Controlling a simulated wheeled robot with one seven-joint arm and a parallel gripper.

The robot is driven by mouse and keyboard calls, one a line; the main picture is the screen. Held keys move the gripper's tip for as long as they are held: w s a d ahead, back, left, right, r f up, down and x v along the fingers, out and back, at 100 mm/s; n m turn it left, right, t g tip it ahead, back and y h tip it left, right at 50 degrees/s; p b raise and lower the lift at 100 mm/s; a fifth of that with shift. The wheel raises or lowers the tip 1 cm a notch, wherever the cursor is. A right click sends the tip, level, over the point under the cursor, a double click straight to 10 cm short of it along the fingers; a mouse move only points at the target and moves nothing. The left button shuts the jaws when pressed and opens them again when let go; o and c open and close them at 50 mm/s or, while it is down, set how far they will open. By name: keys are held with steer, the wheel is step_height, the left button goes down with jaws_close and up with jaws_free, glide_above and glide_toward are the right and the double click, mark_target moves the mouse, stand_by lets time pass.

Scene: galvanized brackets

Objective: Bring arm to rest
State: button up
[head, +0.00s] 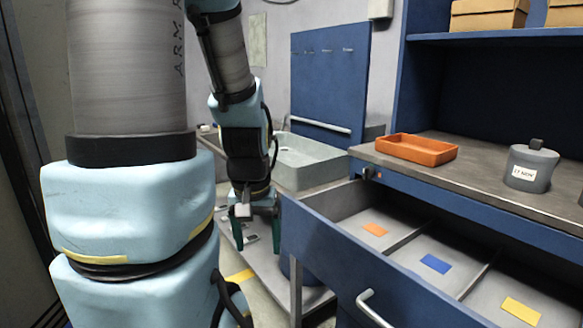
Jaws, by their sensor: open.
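My light-blue and grey arm fills the left of the head view and bends down near the middle. My gripper (257,244) hangs at its end, pointing down, with its two dark green fingers apart and nothing visible between them. It is to the left of the open drawer, apart from the sink. Part of the gripper's right side is close to the drawer's left corner in the picture; I cannot tell whether they touch.
The blue drawer (318,247) stands open, its compartments marked orange, blue and yellow. Above it, the worktop (470,172) holds an orange tray (416,150) and a lidded grey canister (531,168). A grey sink (312,163) is behind my gripper. Cardboard boxes (488,16) sit on the shelf.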

step_height(320, 180, up, 15)
steer(key=p, duration=1.4)
steer(key=shift+f, duration=0.2)
steer(key=shift+c, duration=0.3)
